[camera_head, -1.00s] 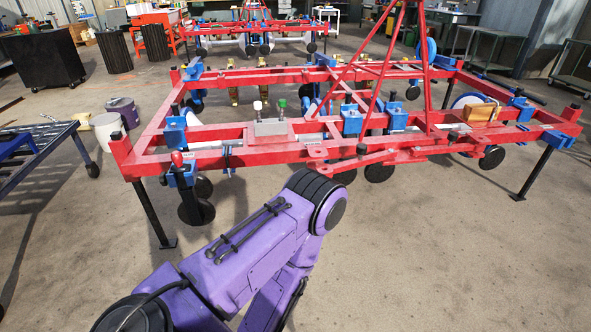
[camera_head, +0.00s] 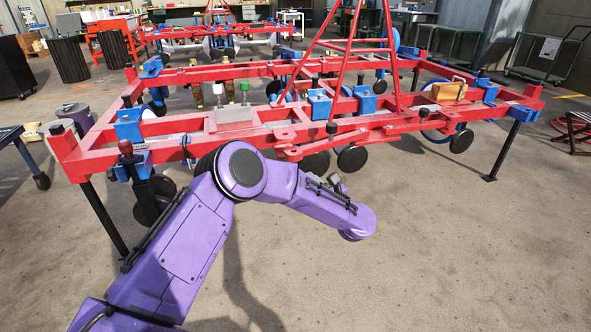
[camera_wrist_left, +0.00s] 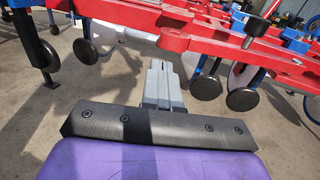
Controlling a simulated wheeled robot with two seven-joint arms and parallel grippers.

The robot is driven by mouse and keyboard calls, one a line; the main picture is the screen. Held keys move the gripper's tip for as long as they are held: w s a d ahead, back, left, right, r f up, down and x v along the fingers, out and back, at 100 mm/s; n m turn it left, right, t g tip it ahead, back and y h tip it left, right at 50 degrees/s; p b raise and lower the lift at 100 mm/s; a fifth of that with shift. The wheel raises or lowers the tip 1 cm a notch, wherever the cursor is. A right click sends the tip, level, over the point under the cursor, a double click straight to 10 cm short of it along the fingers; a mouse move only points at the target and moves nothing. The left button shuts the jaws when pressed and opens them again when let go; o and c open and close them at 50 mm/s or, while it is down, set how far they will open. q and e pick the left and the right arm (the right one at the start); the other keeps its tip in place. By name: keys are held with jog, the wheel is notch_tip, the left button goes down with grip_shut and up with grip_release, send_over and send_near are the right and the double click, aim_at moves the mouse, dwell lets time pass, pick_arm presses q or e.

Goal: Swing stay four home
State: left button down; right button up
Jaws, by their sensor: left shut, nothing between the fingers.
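The red planter frame (camera_head: 190,75) stands on black legs across the middle of the head view. On its near side a red swing bar (camera_head: 365,135) with a black knob (camera_head: 331,128) runs along the front rail; I cannot tell which stay is number four. The bar and a black knob (camera_wrist_left: 256,26) also show in the left wrist view. My left gripper (camera_wrist_left: 160,68) is shut and empty, pointing toward the planter, apparently apart from the red bar. In the head view my left forearm reaches right, in front of the planter, and its fingers are hidden. My right gripper is out of view.
Black discs (camera_head: 352,158) hang under the front rail near my arm. A wooden box (camera_head: 448,91) sits on the frame's right end. The concrete floor in front is clear.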

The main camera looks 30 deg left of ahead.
aim_at(291, 160)
pick_arm(q)
jog(key=b+x, duration=0.2)
jog(key=x, duration=0.6)
jog(key=shift+w+a+f, duration=0.1)
jog(key=shift+f, duration=0.05)
jog(key=shift+w+a, duration=0.25)
jog(key=shift+a, duration=0.25)
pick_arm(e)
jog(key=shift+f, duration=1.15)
